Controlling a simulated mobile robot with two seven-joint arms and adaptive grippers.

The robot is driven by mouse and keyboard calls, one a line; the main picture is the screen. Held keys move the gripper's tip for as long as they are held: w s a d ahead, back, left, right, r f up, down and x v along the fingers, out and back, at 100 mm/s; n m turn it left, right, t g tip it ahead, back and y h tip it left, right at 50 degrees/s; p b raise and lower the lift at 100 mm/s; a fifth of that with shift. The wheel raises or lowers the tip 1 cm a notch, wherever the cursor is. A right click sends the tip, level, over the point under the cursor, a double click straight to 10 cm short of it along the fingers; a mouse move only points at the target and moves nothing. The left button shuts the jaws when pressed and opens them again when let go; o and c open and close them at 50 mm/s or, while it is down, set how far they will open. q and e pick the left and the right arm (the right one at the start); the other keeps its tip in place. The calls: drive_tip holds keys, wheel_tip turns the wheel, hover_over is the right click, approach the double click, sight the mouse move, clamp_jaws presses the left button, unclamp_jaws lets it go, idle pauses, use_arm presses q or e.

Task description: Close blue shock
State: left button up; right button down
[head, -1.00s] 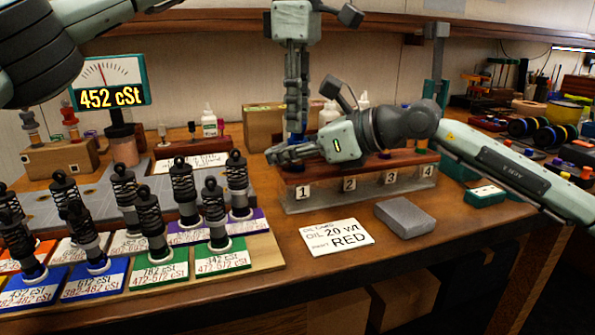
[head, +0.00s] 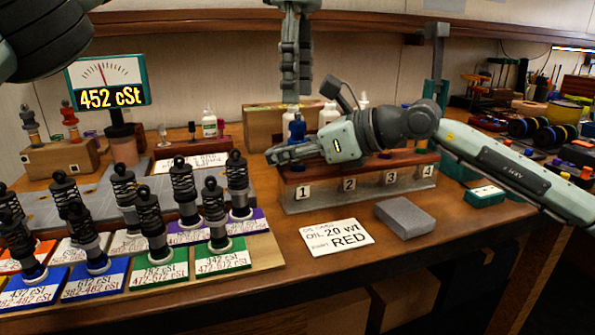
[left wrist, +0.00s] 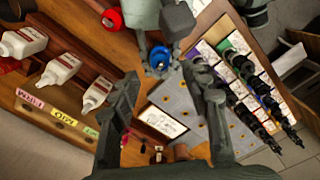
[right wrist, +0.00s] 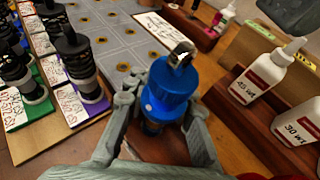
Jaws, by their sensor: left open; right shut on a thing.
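The blue shock (right wrist: 168,90) stands roughly upright between the fingers of my right gripper (right wrist: 155,115). A blue cap with a silver eyelet shows at its top; I cannot tell how tightly the cap sits. In the head view the blue shock (head: 297,128) shows just above my right gripper (head: 282,154), at the left end of the numbered rack. My right gripper is shut on it. My left gripper (head: 291,100) points down above the shock, open and empty, apart from it. In the left wrist view the blue top (left wrist: 158,60) lies beyond the open left fingers (left wrist: 168,88).
The numbered rack (head: 360,190) is beside my right gripper. White bottles (right wrist: 262,75) stand behind. Several black-spring shocks stand on a labelled board (head: 262,262) at left. A gauge (head: 107,82) reads 452 cSt.

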use_arm(q)
drive_tip(key=shift+r, duration=1.5)
use_arm(e)
drive_tip(key=c, duration=1.2)
unclamp_jaws()
